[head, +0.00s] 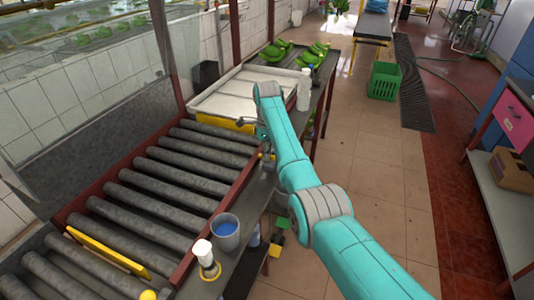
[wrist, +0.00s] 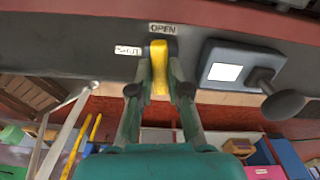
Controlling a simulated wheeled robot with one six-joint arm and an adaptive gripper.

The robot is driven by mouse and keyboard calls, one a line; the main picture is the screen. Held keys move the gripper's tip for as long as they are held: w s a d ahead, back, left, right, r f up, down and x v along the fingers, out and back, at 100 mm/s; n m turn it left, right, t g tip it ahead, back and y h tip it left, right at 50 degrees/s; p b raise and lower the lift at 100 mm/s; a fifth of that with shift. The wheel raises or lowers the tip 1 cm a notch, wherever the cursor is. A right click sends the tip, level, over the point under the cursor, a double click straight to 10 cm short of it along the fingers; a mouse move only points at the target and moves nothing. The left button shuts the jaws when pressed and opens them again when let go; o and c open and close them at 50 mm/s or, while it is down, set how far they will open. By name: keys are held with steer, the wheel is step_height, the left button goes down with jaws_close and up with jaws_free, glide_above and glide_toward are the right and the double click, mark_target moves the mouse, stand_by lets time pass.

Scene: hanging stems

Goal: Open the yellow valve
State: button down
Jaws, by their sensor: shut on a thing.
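The yellow valve (wrist: 159,68) shows in the wrist view as an upright handle on a dark grey rail. Its upper end is just below a label reading OPEN (wrist: 163,29). A second label, seemingly SHUT (wrist: 128,50), is to the left of the handle. My gripper (wrist: 159,82) is shut on the handle, with one finger on each side of it. In the head view my arm reaches to the edge of the roller conveyor (head: 170,185), and my fingers and the valve cannot be made out clearly there.
A grey box with a white face (wrist: 225,72) and a dark round knob (wrist: 283,104) are close on the right of the valve.

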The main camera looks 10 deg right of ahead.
steer(key=shift+m, duration=0.8)
steer(key=c, duration=1.1)
jaws_free()
steer(key=shift+r, duration=0.1)
step_height(320, 180, up, 12)
steer(key=shift+f, duration=0.1)
